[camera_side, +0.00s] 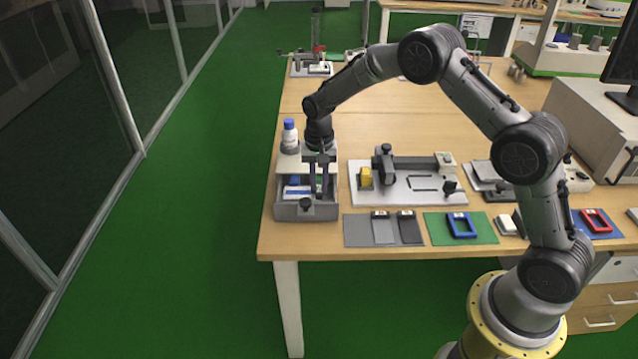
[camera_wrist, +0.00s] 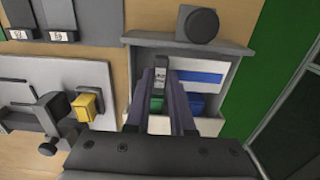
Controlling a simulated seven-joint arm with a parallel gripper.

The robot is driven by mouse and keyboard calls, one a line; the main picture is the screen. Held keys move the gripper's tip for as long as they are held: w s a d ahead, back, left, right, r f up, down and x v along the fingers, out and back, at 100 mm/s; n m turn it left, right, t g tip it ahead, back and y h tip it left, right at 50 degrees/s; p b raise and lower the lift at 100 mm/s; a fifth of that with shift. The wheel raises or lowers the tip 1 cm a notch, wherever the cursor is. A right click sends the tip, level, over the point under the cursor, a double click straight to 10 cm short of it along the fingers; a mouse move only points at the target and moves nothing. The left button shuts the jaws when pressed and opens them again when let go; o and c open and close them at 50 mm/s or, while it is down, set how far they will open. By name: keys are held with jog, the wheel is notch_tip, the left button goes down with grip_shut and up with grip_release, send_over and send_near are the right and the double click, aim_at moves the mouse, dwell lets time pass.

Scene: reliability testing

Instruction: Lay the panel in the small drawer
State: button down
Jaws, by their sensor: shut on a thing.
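The small drawer (camera_side: 292,211) is open at the table's front left corner, its front with a round black knob facing out. It shows in the wrist view (camera_wrist: 232,47) with the knob (camera_wrist: 197,24) at the top. My gripper (camera_side: 322,162) is over the drawer, pointing down. In the wrist view my gripper (camera_wrist: 161,75) is shut on a narrow grey piece with a pale label, which I take for the panel (camera_wrist: 160,63). Most of the panel is hidden by the fingers; I cannot tell whether it touches the drawer floor. A white and blue piece (camera_wrist: 200,77) lies inside the drawer.
A blue-capped bottle (camera_side: 289,137) stands on the drawer unit. Two labelled grey panels (camera_side: 383,230) (camera_side: 409,229) lie on a grey mat (camera_side: 356,231) to the right, its left part bare. A fixture with a yellow block (camera_side: 365,177) stands close by. Free floor lies left.

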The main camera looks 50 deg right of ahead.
aim_at(319, 199)
jog(key=shift+f, duration=2.65)
dwell(1.7)
jog(key=c, duration=0.7)
grip_release()
jog(key=shift+r, duration=3)
